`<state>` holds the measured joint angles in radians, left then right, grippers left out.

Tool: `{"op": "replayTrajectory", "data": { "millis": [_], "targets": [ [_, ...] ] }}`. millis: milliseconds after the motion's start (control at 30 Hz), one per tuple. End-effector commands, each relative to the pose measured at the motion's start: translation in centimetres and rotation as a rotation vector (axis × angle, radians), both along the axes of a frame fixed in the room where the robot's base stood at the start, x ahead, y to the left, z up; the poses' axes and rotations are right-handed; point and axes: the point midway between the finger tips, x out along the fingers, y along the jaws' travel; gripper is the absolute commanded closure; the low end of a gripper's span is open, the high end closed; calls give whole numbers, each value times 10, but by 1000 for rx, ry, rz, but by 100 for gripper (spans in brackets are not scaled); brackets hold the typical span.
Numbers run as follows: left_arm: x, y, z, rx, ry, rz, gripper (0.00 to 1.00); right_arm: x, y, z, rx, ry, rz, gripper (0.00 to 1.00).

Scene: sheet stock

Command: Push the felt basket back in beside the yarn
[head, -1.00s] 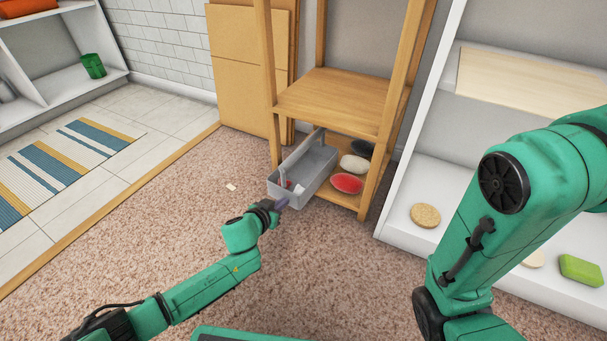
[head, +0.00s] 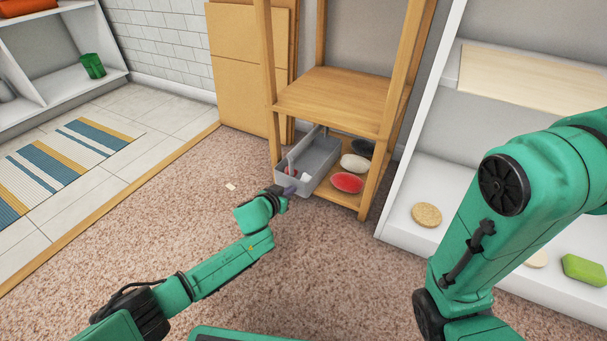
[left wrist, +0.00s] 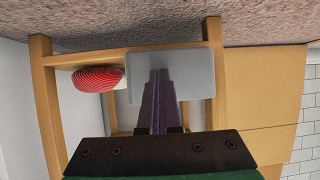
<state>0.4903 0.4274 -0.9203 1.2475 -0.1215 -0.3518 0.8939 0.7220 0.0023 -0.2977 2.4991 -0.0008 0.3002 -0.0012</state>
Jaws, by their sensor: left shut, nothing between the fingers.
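The grey basket (head: 322,158), an open caddy with a bar handle, sits on the lowest board of a wooden shelf. Its front end seems to stick out slightly past the board's front edge. Small red and white items show inside. On its right lie a red yarn ball (head: 347,183), a white one (head: 354,164) and a dark one (head: 361,147). My left gripper (head: 289,191) is shut and empty, its tip at the basket's front wall. The left wrist view, upside down, shows the fingers (left wrist: 160,95) against the basket's front face (left wrist: 197,80); exact contact is hidden.
The wooden shelf's posts (head: 369,188) stand on both sides of the basket and yarn. A white shelf unit (head: 395,222) with sponges is at right. Cardboard panels (head: 245,80) lean behind at left. The carpet (head: 150,240) in front is mostly clear.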

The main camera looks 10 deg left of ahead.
Motion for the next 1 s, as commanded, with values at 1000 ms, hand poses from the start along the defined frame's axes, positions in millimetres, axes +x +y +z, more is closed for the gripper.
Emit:
{"op": "replayTrajectory", "data": {
  "millis": [1000],
  "targets": [
    [40,-14,-1,0,0,0,100,-6,0,-17,0,-19,-5,100]
  ]
}}
